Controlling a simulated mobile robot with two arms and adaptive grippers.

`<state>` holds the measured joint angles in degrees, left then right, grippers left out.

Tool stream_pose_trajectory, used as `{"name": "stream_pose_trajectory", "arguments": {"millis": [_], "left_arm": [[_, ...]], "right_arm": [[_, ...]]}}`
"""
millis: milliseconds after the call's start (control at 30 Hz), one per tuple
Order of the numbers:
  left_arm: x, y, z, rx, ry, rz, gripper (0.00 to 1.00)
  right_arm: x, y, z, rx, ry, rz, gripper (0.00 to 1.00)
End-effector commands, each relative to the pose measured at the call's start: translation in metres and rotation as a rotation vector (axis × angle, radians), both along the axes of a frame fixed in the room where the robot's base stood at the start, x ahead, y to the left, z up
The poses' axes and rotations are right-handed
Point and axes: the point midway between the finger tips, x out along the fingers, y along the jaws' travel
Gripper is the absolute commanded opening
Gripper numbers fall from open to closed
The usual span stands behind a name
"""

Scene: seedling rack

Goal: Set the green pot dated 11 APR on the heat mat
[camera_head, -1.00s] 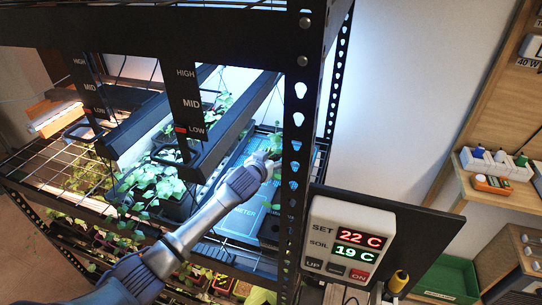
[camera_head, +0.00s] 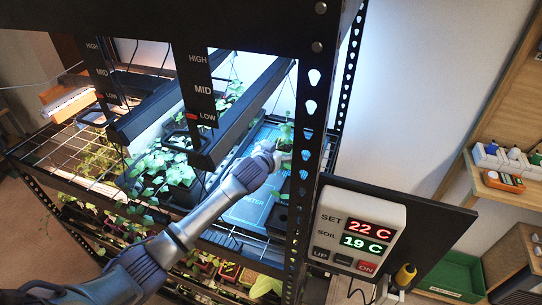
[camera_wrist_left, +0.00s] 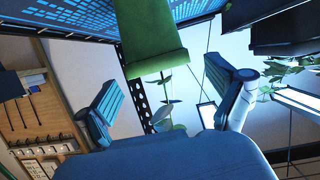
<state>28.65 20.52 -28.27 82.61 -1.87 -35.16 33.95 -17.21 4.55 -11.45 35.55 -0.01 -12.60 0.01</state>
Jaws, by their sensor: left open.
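A green pot (camera_wrist_left: 152,35) with a small leafy seedling shows at the top of the left wrist view, which is upside down. Its base is cut off at the frame edge and I see no date on it. My left gripper (camera_wrist_left: 164,70) is open, its two blue fingers apart on either side of the seedling and not touching the pot. In the head view the left gripper (camera_head: 276,154) is over the blue heat mat (camera_head: 246,213), and a seedling (camera_head: 286,131) shows just beyond it. Whether the pot rests on the mat is hidden. My right gripper is not in view.
A perforated black rack post (camera_head: 311,150) stands right beside the gripper. Lamp bars (camera_head: 243,110) hang above the shelf. Leafy plants (camera_head: 165,165) crowd the shelf left of the mat.

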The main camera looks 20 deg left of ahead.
Motion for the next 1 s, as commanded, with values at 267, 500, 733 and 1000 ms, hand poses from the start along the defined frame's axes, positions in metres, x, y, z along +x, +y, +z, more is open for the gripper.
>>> {"name": "stream_pose_trajectory", "arguments": {"millis": [267,500,733,1000], "left_arm": [[-0.053,0.004,0.017,-0.001,-0.002,-0.001,0.94],[-0.088,0.007,0.031,0.000,-0.001,-0.001,0.94],[-0.099,0.008,0.036,-0.001,-0.001,0.001,0.94],[-0.098,0.008,0.036,-0.001,0.000,0.001,0.94]], "right_arm": [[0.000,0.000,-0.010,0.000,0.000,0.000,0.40],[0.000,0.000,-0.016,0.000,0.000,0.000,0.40],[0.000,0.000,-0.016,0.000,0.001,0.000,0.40],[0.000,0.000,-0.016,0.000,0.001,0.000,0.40]]}}
